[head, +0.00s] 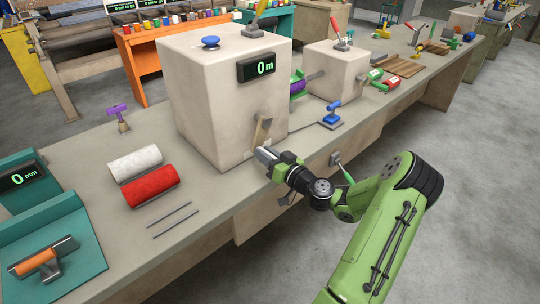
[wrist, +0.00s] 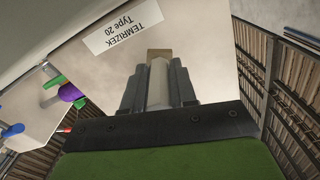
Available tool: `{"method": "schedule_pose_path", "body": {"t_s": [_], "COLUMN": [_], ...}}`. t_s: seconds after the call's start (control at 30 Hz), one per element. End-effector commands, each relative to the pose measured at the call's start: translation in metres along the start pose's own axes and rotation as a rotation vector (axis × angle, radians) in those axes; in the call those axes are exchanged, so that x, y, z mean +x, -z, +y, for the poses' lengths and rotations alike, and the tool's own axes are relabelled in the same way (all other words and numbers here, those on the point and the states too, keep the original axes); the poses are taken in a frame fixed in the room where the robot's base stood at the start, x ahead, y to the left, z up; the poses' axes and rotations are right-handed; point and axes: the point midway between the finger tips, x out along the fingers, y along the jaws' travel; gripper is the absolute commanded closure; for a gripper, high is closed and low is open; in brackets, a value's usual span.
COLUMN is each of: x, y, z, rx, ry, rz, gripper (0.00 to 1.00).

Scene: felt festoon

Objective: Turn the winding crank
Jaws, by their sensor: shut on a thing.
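The winding crank (head: 261,132) is on the front face of a large beige box machine (head: 200,100). Its tan arm slants down from a grey hub to its lower end, where my gripper (head: 267,155) is. In the wrist view my gripper (wrist: 158,90) is shut around a pale cylindrical grip (wrist: 158,82), with a tan end piece (wrist: 159,53) beyond the fingertips. The machine's display (head: 263,67) reads 0 m. The fingers partly hide the grip in the head view.
A white roll (head: 135,163), a red roll (head: 150,186) and two thin rods lie left on the bench. A smaller beige box (head: 335,72) and a blue-handled tool (head: 331,115) stand to the right. Grey floor in front of the bench is open.

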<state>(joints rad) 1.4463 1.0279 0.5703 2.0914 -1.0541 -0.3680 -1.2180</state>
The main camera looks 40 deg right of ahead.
Motion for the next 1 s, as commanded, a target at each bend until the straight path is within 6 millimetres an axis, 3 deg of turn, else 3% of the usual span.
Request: {"method": "schedule_pose_path", "body": {"t_s": [0.3, 0.77, 0.8, 0.93, 1.0], "x": [0.0, -0.0001, -0.0001, -0.0001, 0.0], "y": [0.0016, 0.002, 0.002, 0.0022, 0.0023], "z": [-0.009, -0.0099, -0.0098, -0.0098, -0.0097], "rx": [0.107, 0.119, 0.119, 0.119, 0.119], "ry": [0.001, 0.001, 0.001, 0.0, 0.0], "rz": [-0.001, -0.002, -0.002, -0.002, -0.001], "gripper": [1.0, 1.0, 0.69, 0.49, 0.48]}}
